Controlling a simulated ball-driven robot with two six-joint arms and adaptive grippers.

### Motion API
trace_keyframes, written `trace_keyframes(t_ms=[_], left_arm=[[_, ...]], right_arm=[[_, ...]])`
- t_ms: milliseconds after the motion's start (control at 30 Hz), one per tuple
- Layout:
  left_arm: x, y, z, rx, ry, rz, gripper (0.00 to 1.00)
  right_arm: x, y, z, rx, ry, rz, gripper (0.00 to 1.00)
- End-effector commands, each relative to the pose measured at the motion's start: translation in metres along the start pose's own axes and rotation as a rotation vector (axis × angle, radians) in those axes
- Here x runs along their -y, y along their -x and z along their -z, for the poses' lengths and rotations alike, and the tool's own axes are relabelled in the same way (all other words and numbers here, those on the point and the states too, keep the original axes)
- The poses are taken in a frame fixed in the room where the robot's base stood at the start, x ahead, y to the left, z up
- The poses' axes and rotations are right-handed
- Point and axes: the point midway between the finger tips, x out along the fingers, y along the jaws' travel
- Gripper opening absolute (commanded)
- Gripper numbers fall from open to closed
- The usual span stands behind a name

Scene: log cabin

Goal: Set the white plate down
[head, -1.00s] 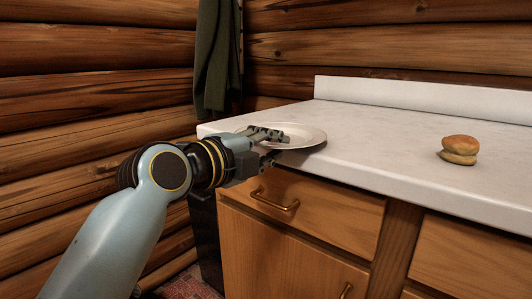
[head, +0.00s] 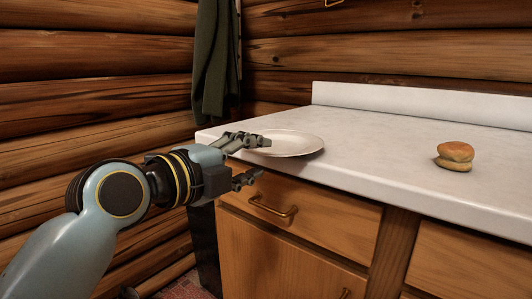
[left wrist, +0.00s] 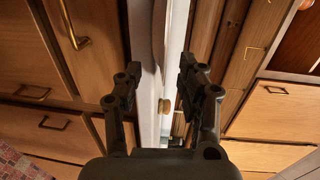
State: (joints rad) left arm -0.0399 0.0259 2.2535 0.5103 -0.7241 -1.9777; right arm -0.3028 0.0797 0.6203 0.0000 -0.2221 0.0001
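The white plate (head: 295,144) lies flat at the left front corner of the white countertop (head: 370,150), close to the front edge. My left gripper (head: 252,160) is at the plate's left front side. Its fingers are spread apart, one above the counter's level and one below. The upper finger covers part of the plate's left rim in the head view. In the left wrist view the open fingers (left wrist: 158,76) have the plate (left wrist: 158,35) seen edge-on beyond them, with nothing visibly clamped. My right gripper is not in view.
A bun (head: 455,156) sits on the counter to the right. Wooden drawers with brass handles (head: 273,208) are below the counter edge. A dark green cloth (head: 212,65) hangs on the log wall behind. The countertop between plate and bun is clear.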

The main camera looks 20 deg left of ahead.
Motion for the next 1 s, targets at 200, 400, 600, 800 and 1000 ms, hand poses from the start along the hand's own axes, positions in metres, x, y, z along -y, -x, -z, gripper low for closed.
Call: trace_keyframes(t_ms=[200,400,600,800,1000], left_arm=[[0.0,0.048,0.001,-0.003,-0.004,-0.003,0.39],[0.001,0.07,0.0,-0.002,-0.001,0.0,0.39],[0.0,0.073,0.0,-0.002,0.002,0.0,0.39],[-0.07,0.057,-0.022,0.062,0.159,-0.115,0.39],[-0.273,0.068,-0.061,0.298,0.582,-0.398,0.39]], right_arm=[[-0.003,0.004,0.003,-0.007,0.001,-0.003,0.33],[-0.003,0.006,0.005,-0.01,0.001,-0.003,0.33],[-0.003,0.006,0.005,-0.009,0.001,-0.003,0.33],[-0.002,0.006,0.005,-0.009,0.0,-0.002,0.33],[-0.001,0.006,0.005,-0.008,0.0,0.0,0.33]])
